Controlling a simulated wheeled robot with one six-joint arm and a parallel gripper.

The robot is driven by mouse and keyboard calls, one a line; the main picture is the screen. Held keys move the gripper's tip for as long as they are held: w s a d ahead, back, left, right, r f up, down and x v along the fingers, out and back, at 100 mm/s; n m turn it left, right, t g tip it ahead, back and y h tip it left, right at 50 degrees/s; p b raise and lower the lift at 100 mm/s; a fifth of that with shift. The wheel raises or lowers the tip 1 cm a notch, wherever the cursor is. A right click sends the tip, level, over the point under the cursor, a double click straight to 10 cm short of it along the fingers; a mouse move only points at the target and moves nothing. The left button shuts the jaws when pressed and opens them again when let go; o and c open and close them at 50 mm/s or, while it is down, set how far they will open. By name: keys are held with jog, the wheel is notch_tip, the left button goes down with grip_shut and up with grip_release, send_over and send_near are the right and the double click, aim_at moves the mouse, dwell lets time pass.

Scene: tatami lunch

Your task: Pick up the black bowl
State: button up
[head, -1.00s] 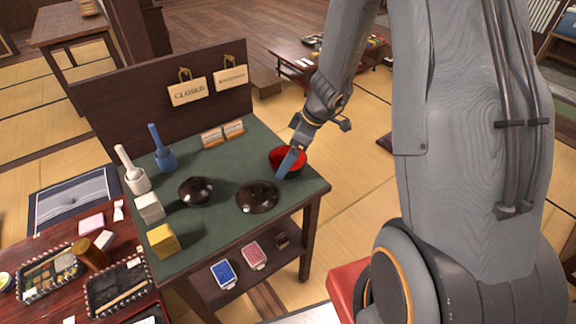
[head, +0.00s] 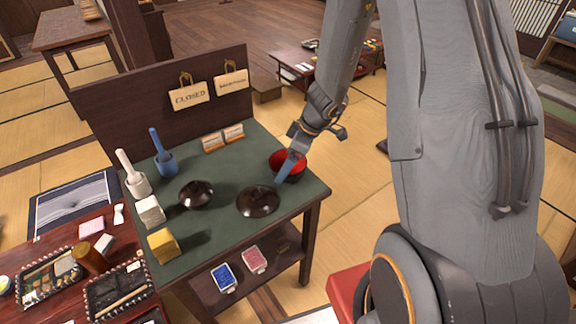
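A round bowl (head: 293,169) with a red inside and a dark outside sits near the right edge of the green-topped stand. My gripper (head: 283,173) is at its left side, with a blue-grey finger pointing down across the rim and hiding part of the bowl. I see only one finger clearly, so I cannot tell whether it is open or shut on the rim.
A dark back panel (head: 130,90) stands behind. Card packs lie on the shelf below.

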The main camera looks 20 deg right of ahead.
notch_tip(320, 180, up, 9)
jog(key=b, duration=0.1)
jog(key=f+b, duration=0.2)
jog(key=b, duration=0.5)
jog(key=f+b, duration=0.2)
jog(key=b, duration=0.6)
jog(key=w+f+b, duration=0.1)
jog(key=f+b, duration=0.1)
jog(key=b, duration=0.5)
jog(key=shift+a+f, duration=0.1)
jog(key=s+f+b, duration=0.1)
jog(key=b, duration=0.3)
jog(key=shift+m+h+p, duration=0.3)
jog(key=shift+m+p, duration=0.2)
jog(key=shift+m, duration=0.3)
jog(key=m+t+h+p, duration=0.1)
jog(key=m+p, duration=0.1)
jog(key=m, duration=0.1)
jog(key=shift+r, duration=0.1)
jog(key=m+p, duration=0.2)
jog(key=p, duration=0.1)
jog(key=shift+t+h, duration=0.3)
jog(key=m+p, duration=0.1)
jog(key=p, duration=0.2)
jog(key=shift+m+h, duration=0.3)
